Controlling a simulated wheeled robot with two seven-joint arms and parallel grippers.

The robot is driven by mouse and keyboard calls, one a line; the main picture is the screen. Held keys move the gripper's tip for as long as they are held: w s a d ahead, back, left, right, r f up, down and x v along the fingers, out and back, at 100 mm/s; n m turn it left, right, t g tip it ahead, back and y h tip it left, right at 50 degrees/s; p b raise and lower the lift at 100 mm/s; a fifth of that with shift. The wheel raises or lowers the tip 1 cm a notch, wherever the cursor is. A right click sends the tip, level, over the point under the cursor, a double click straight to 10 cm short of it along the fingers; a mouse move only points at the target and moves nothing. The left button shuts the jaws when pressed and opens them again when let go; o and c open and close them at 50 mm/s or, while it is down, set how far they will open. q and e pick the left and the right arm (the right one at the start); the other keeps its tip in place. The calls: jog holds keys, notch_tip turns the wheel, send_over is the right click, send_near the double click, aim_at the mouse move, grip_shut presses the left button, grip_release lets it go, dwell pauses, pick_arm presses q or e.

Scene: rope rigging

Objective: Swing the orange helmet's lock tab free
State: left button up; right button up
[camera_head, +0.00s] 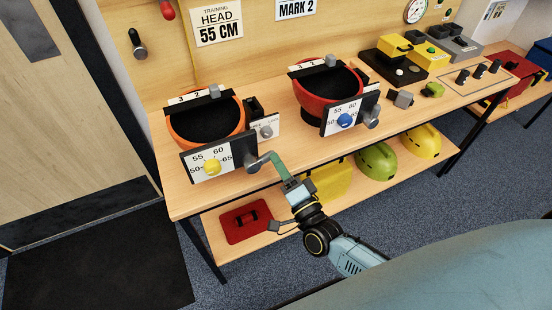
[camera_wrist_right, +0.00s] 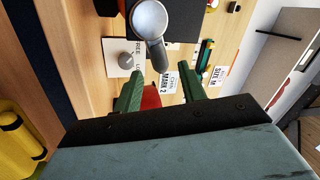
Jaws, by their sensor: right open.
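The orange helmet (camera_head: 178,128) sits at the left of the bench, its dark inside facing up. Its front plate carries a yellow dial (camera_head: 212,167), with a grey round-ended knob (camera_head: 252,162) at the right. Beside the helmet, a small white card (camera_head: 270,122) bears a grey lock tab (camera_head: 266,131). In the right wrist view the card reads FREE and part of another word around the tab (camera_wrist_right: 126,59). My right gripper (camera_head: 268,159) is open close to the grey knob; its green fingers (camera_wrist_right: 160,80) stand apart, with the knob's stem (camera_wrist_right: 157,55) between or just beyond their tips.
A red helmet (camera_head: 328,100) with a blue dial stands to the right. Yellow and black devices (camera_head: 400,55) are farther right. Green (camera_head: 377,162) and yellow (camera_head: 421,141) helmets and a red case (camera_head: 246,220) lie on the lower shelf. The bench's front edge is near my right arm.

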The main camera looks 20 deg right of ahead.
jog(key=v, duration=1.1)
jog(key=s+d+f+n+g, duration=0.1)
jog(key=s+f+n+g, duration=0.3)
jog(key=f, duration=0.8)
jog(key=s+d+f+n+g, duration=0.1)
jog(key=s+f+n+g, duration=0.3)
jog(key=f, duration=0.9)
jog(key=s+d+f+n+g+h, duration=0.1)
jog(key=s+f+g, duration=0.4)
jog(key=s, duration=0.6)
jog(key=s+d+f+n+g+h, duration=0.2)
jog(key=s+d+f+n+g, duration=0.2)
jog(key=s+f, duration=0.5)
jog(key=s+n+g, duration=0.2)
jog(key=shift+d+f+g, duration=0.2)
jog(key=shift+f+g, duration=0.05)
jog(key=shift+g, duration=0.05)
jog(key=shift+w, duration=0.1)
